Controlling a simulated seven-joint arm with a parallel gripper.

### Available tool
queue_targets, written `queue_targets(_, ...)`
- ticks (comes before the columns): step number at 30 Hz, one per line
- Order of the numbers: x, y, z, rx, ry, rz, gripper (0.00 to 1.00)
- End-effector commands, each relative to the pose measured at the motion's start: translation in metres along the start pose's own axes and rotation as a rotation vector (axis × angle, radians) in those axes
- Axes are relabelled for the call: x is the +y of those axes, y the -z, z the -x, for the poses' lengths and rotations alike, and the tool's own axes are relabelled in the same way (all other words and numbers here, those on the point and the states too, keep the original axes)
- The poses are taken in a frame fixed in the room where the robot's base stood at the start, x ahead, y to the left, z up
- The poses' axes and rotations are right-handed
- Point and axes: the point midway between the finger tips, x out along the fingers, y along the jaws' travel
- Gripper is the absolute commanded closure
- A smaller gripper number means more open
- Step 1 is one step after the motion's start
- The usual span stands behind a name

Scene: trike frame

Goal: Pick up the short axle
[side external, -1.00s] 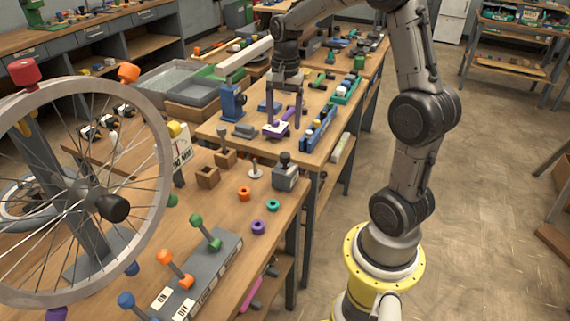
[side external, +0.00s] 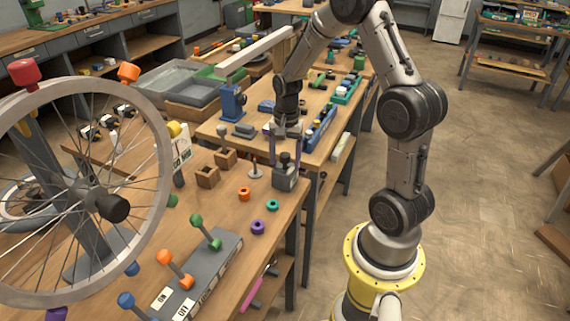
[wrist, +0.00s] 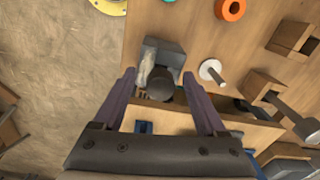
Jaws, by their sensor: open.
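A short silver pin with a round flange (side external: 255,170), which looks like the short axle, stands on the near bench. In the wrist view the silver pin (wrist: 211,72) is just right of my gripper's right finger. A grey block (side external: 286,180) with a dark round knob stands right of it; the knob (wrist: 161,84) shows in the wrist view too. My gripper (side external: 286,158) is open above this block. In the wrist view my gripper (wrist: 159,76) has its fingers apart, one on each side of the knob. I cannot tell if they touch it.
Two wooden blocks (side external: 207,176) stand left of the pin, one with a taller round-headed rod in it. Orange (side external: 244,194), teal (side external: 272,205) and purple (side external: 257,227) rings lie in front. A lever panel (side external: 205,270) and a large spoked wheel (side external: 90,200) are nearer.

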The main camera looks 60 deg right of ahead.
Motion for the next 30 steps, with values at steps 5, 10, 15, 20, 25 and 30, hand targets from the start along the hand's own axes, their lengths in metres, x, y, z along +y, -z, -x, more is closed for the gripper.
queue_targets(5,0.0000,-0.0003,-0.0033,0.000,0.000,0.001,0.26)
queue_targets(10,-0.0001,-0.0002,-0.0029,0.000,0.000,0.001,0.39)
queue_targets(15,-0.0001,-0.0002,-0.0027,0.000,0.000,0.001,0.69)
queue_targets(20,-0.0002,-0.0001,-0.0026,0.000,0.000,0.001,0.98)
queue_targets(25,-0.0004,0.0001,-0.0023,0.001,0.001,0.001,1.00)
queue_targets(30,-0.0005,0.0001,-0.0019,0.001,0.002,0.001,1.00)
